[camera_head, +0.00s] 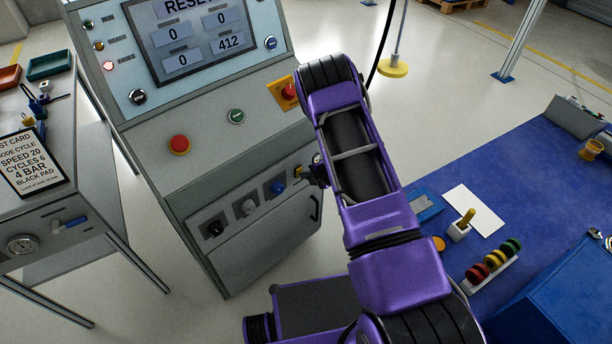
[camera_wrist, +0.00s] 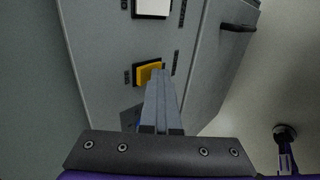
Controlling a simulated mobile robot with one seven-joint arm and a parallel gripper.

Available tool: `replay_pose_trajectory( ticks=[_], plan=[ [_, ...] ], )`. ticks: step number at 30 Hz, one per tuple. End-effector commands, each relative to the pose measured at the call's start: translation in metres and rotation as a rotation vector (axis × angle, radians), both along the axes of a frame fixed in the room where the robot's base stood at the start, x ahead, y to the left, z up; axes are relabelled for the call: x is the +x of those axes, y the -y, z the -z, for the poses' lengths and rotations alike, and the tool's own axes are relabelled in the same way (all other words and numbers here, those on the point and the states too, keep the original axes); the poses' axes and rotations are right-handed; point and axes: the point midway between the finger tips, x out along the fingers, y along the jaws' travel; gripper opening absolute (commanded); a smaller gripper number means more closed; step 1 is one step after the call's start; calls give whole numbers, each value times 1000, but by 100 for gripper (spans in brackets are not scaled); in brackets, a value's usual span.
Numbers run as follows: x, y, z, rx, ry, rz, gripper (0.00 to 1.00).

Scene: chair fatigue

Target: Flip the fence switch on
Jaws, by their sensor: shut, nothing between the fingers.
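A row of coloured switches sits on the lower front of the grey control console (camera_head: 235,150). A yellow rocker switch (camera_wrist: 146,74) shows in the wrist view, with small labels beside it that I cannot read, so I cannot tell which switch is the fence one. My gripper (camera_wrist: 158,72) is shut and empty, its fingertips at the yellow switch and covering part of it. Whether they touch cannot be told. In the head view my gripper (camera_head: 302,172) is at the right end of the row, mostly hidden by my wrist.
A white switch (camera_wrist: 153,8) lies beyond the yellow one; a blue switch (camera_head: 276,187) and a black one (camera_head: 214,229) are on the other side. A red button (camera_head: 179,143) and a red knob (camera_head: 288,91) stick out above. A black handle (camera_wrist: 238,27) is near.

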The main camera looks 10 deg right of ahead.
Motion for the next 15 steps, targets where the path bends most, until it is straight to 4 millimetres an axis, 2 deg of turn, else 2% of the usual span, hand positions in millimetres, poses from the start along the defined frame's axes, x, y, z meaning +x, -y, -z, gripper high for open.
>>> replay_pose_trajectory(
  ticks=[10,15],
  plan=[
    [2,-1,-16,2,5,-1,0],
    [1,-1,-17,2,3,-1,0]
  ],
)
